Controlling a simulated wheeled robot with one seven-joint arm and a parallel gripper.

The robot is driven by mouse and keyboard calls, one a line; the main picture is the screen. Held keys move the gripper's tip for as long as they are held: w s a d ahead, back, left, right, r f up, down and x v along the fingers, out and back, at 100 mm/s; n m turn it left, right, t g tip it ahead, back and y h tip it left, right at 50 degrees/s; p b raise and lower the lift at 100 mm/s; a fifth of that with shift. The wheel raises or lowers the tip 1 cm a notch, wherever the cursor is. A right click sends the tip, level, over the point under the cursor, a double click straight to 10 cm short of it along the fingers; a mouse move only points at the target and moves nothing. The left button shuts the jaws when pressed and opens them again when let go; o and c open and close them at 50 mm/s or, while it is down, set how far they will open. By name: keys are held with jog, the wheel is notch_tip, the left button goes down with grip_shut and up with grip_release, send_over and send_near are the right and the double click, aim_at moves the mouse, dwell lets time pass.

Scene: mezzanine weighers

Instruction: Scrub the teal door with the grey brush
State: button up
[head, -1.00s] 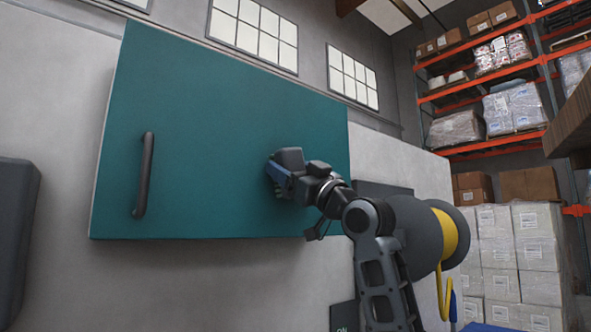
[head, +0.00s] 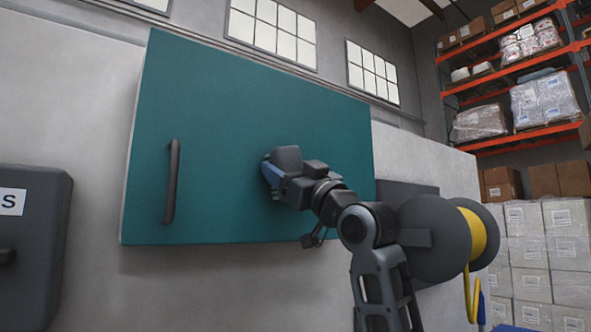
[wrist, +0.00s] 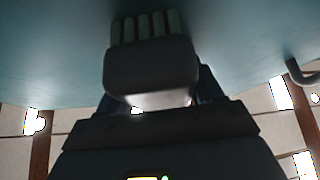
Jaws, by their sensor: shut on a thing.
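The teal door (head: 225,130) fills the middle of the head view, a flat panel on the wall with a dark upright handle (head: 172,182) near its left edge. My gripper (head: 271,176) is at the door's face, right of the handle. In the head view my gripper partly hides the brush.
A dark grey box (head: 32,240) with a white label is on the wall at the left. A hose reel with yellow hose (head: 478,240) is to the right of the door, behind my arm. Stacked cartons (head: 525,235) and racks stand farther right.

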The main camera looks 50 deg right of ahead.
jog(key=shift+w+a, duration=0.1)
jog(key=shift+a, duration=0.4)
jog(key=shift+s+a+p, duration=0.15)
jog(key=shift+s+a, duration=0.15)
jog(key=shift+s, duration=0.7)
jog(key=shift+s+a+p, duration=0.1)
jog(key=shift+s+a, duration=0.15)
jog(key=shift+s, duration=0.7)
jog(key=shift+s+a+p, duration=0.15)
jog(key=shift+s+a, duration=0.15)
jog(key=shift+s, duration=0.7)
jog(key=s, duration=0.2)
jog(key=shift+s+a, duration=0.4)
